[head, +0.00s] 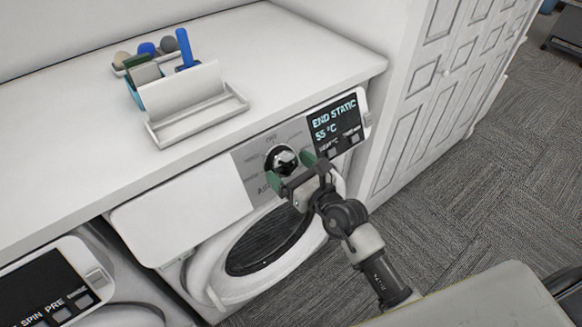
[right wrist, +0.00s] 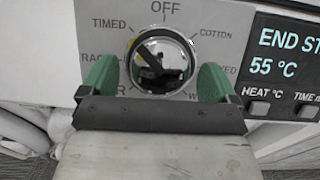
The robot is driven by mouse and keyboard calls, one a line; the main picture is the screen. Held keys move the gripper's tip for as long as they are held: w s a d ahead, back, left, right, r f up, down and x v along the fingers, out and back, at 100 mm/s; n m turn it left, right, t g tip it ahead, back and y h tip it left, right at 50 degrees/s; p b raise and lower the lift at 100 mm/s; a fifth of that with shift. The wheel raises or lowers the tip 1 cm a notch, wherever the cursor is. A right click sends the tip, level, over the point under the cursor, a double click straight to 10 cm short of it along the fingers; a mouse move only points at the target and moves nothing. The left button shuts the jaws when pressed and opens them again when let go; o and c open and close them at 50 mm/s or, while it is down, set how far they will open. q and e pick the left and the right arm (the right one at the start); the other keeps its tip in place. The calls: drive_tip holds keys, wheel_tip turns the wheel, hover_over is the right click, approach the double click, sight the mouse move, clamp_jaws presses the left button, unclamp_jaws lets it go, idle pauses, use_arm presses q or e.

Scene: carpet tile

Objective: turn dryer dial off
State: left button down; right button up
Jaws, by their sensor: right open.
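The dryer dial (head: 281,159) is a round chrome and black knob on the grey panel of the dryer (head: 200,205). In the right wrist view the dial (right wrist: 161,60) sits among the labels OFF at the top, TIMED at upper left and COTTON at upper right. A dark pointer mark on it leans toward the upper left; reflections make its exact setting unclear. My right gripper (head: 293,172) is open in front of the dial, its green fingertips on either side of it. Whether they touch it, I cannot tell. My left gripper is not in view.
The dryer's display (head: 335,122) reads END STATIC, 55 °C, right of the dial. The round door (head: 215,272) is below. A white counter (head: 290,50) above holds a white tray (head: 205,122) with bottles and brushes. A white cabinet (head: 435,90) stands at right, beside open carpet.

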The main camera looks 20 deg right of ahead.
drive_tip(key=c, duration=0.9)
drive_tip(key=shift+r+m+p, duration=0.2)
drive_tip(key=shift+m+p, duration=0.3)
drive_tip(key=shift+p, duration=0.15)
drive_tip(key=m+h+p, duration=0.1)
drive_tip(key=m+p, duration=0.1)
drive_tip(key=m+h+p, duration=0.2)
drive_tip(key=m+p, duration=0.1)
drive_tip(key=m+h+p, duration=0.1)
drive_tip(key=m+p, duration=0.1)
drive_tip(key=p, duration=0.1)
drive_tip(key=shift+s+a+r+m+t, duration=0.1)
drive_tip(key=shift+a+r+m+t, duration=0.05)
drive_tip(key=shift+a+m+t, duration=0.2)
drive_tip(key=shift+f+m+h+p, duration=0.2)
drive_tip(key=shift+m+h+p, duration=0.8)
drive_tip(key=shift+m+p, duration=0.45)
drive_tip(key=o, duration=0.9)
